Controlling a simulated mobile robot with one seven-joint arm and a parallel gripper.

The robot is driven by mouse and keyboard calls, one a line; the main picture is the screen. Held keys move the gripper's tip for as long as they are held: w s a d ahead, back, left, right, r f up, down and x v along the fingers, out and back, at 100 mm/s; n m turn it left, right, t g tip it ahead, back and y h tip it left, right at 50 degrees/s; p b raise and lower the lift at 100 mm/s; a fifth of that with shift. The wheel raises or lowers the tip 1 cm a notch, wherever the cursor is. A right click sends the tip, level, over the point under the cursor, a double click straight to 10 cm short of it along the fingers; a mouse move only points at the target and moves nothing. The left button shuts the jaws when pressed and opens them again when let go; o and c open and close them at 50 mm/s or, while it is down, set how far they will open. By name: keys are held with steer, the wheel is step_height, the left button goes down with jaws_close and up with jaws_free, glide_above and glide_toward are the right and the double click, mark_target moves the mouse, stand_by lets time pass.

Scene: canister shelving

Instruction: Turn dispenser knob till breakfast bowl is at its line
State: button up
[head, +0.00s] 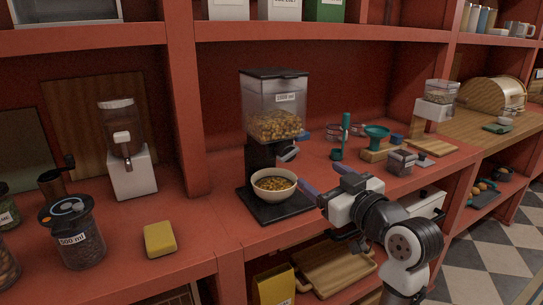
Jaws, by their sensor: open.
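The dispenser (274,103) stands on the red shelf, a clear hopper part-filled with golden cereal on a black stand. Its knob (288,153), grey-faced, sticks out at the front right below the hopper. The cream breakfast bowl (274,195) sits upright on the dispenser's black base (276,213), under the outlet, with cereal in it. I cannot make out the bowl's line or judge the fill against it. My gripper (320,180) is open and empty, its blue-grey fingers to the right of the bowl and below the knob, apart from the knob.
A second dispenser (127,160) and a yellow sponge (160,239) stand left, beyond an upright post (185,110). A green funnel (376,134), small containers and a board (432,146) stand right. Bare shelf lies left of the black base.

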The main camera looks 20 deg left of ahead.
mark_target(291, 154)
steer(key=p+x, duration=0.3)
steer(key=x, duration=1)
steer(key=shift+w+a+p, duration=0.2)
steer(key=shift+a+p, duration=0.05)
steer(key=shift+p, duration=0.1)
steer(key=c, duration=0.9)
steer(key=shift+c, duration=0.3)
